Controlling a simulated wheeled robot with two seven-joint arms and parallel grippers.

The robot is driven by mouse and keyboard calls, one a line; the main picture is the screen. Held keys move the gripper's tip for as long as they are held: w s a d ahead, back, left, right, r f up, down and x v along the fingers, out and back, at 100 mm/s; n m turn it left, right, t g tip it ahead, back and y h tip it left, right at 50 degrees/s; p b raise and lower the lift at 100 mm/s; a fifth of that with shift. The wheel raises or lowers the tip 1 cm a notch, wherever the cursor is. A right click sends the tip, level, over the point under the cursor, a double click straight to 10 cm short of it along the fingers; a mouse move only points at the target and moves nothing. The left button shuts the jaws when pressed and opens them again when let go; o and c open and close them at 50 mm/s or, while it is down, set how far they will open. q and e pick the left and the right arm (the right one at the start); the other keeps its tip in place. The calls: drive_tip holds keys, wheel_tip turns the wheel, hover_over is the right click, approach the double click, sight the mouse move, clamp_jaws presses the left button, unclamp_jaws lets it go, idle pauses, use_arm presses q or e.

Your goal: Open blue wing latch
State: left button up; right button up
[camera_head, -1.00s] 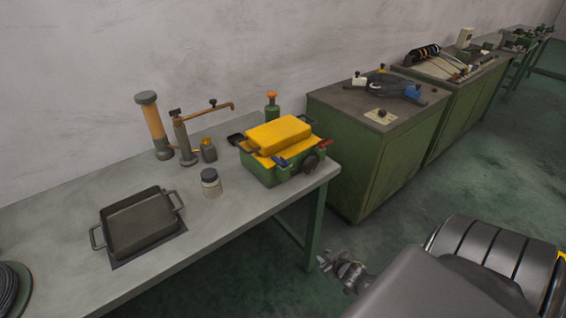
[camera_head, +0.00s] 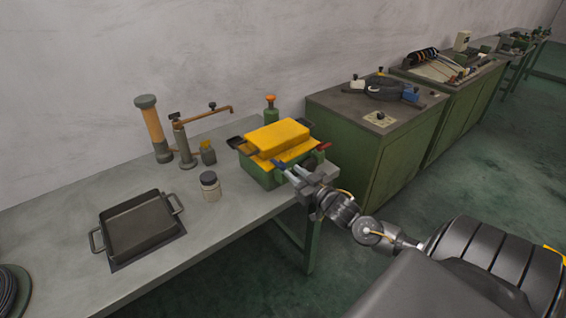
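A green box with a yellow lid (camera_head: 272,138) stands at the right end of the grey bench. The blue wing latch (camera_head: 277,163) is on its front side, left of a red latch (camera_head: 323,146). My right gripper (camera_head: 291,170) is at the front of the box, just right of the blue latch. Its two fingers look spread apart and point at the box, with nothing seen between them. Whether a finger touches the latch cannot be told. The gripper hides part of the box's front. My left gripper is not in view.
On the bench (camera_head: 75,207) are a dark tray (camera_head: 139,229), a jar (camera_head: 211,186), a small bottle (camera_head: 208,153) and an orange-grey cylinder (camera_head: 154,130). A green bottle (camera_head: 271,109) stands behind the box. A green cabinet (camera_head: 369,145) stands right of the bench.

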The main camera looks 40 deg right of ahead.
sight(286, 167)
drive_tip(key=w+p, duration=0.1)
drive_tip(key=w, duration=0.5)
drive_tip(key=shift+w, duration=0.35)
drive_tip(key=shift+s, duration=0.1)
clamp_jaws()
drive_tip(key=shift+f, duration=0.1)
